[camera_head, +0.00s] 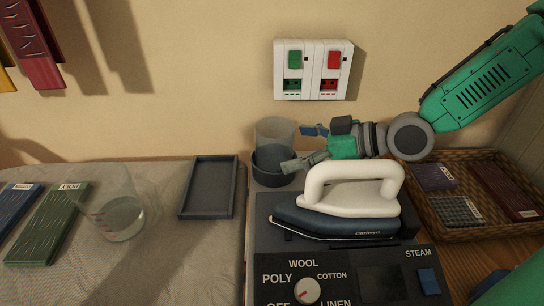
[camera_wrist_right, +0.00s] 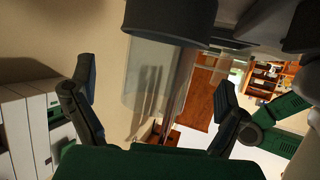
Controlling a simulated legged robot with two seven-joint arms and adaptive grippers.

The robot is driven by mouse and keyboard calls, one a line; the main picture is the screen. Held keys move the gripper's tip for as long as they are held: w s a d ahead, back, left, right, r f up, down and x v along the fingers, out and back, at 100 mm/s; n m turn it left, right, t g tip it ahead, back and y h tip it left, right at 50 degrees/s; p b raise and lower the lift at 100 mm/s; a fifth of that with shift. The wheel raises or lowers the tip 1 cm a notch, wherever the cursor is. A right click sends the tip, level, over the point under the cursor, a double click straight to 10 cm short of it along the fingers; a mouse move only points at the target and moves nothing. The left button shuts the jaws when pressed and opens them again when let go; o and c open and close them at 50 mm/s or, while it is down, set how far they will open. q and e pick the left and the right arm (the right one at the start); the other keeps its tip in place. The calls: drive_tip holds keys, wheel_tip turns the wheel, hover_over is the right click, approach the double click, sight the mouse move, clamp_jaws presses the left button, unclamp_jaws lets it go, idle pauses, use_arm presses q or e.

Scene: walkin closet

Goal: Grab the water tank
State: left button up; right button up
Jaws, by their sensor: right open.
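The water tank (camera_head: 275,131) is a clear, greyish cylinder standing upright in a dark round holder (camera_head: 272,166) at the back left of the ironing station. My right gripper (camera_head: 304,147) is open just to the right of it, its fingers pointing left towards the tank. In the right wrist view the clear tank (camera_wrist_right: 148,78) shows between the two spread fingers of the gripper (camera_wrist_right: 155,105), with the dark holder (camera_wrist_right: 170,18) at the top. I cannot tell whether a finger touches the tank. My left gripper is out of view.
A white-handled iron (camera_head: 345,205) stands on the station, below the gripper. A clear beaker (camera_head: 122,213) and an empty dark tray (camera_head: 209,187) are on the padded board at left. A wicker basket (camera_head: 470,231) is at right. A switch panel (camera_head: 312,70) is on the wall.

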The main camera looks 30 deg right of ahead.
drive_tip(key=x, duration=0.2)
drive_tip(key=b+x, duration=0.1)
drive_tip(key=x, duration=0.1)
drive_tip(key=shift+d+f, duration=0.25)
drive_tip(key=shift+f, duration=0.2)
drive_tip(key=shift+a+r, duration=0.1)
drive_tip(key=shift+a, duration=0.2)
drive_tip(key=shift+c, duration=0.8)
drive_tip(key=c, duration=1.2)
drive_tip(key=shift+r, duration=0.2)
wheel_tip(320, 180, up, 10)
drive_tip(key=p, duration=0.2)
drive_tip(key=shift+p, duration=0.3)
drive_tip(key=shift+f, duration=0.2)
